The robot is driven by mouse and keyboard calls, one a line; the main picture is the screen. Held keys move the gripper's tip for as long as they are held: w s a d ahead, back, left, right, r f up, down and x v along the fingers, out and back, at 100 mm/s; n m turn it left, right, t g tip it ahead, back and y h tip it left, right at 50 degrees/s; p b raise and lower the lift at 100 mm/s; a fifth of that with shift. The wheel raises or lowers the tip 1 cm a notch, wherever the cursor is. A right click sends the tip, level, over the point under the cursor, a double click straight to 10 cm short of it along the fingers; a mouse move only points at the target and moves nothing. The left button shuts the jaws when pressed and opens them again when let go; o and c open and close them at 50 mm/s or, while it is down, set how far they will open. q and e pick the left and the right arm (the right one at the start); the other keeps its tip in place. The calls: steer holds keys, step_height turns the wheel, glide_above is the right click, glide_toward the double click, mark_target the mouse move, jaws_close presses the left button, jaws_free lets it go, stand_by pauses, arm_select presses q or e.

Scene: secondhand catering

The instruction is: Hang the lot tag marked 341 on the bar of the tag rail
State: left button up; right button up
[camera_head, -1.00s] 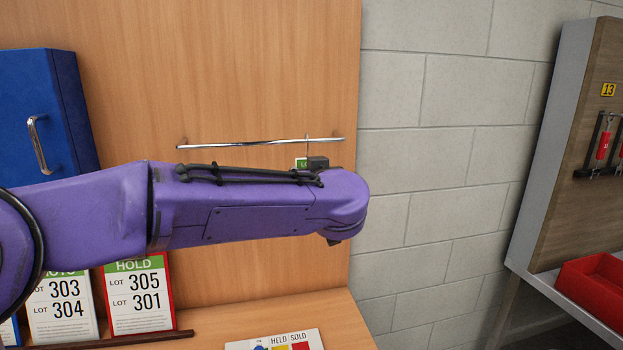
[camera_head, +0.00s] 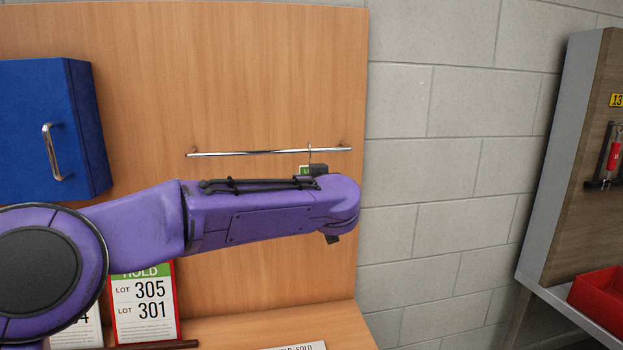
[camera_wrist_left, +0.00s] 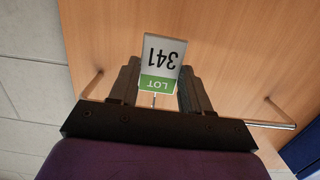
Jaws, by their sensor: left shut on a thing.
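The lot tag, white with a green band and marked 341, shows upside down in the left wrist view (camera_wrist_left: 162,62). In the head view only a bit of its green part (camera_head: 304,170) shows. My left gripper (camera_wrist_left: 160,75) is shut on the tag; in the head view its dark end (camera_head: 319,169) peeks over my purple arm. The tag's thin wire hook (camera_head: 310,154) crosses the chrome bar of the tag rail (camera_head: 250,153) near its right end. I cannot tell whether the hook is over the bar or just in front. My right gripper is not in view.
The rail is fixed to an upright wooden panel (camera_head: 230,80). A blue cabinet with a handle (camera_head: 35,130) stands left. A lot 305/301 HOLD card (camera_head: 145,305) stands below my arm. A red bin (camera_head: 600,295) is far right. The panel above the bar is clear.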

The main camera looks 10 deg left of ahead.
arm_select(q)
steer(key=shift+f, duration=0.2)
steer(key=o, duration=1.1)
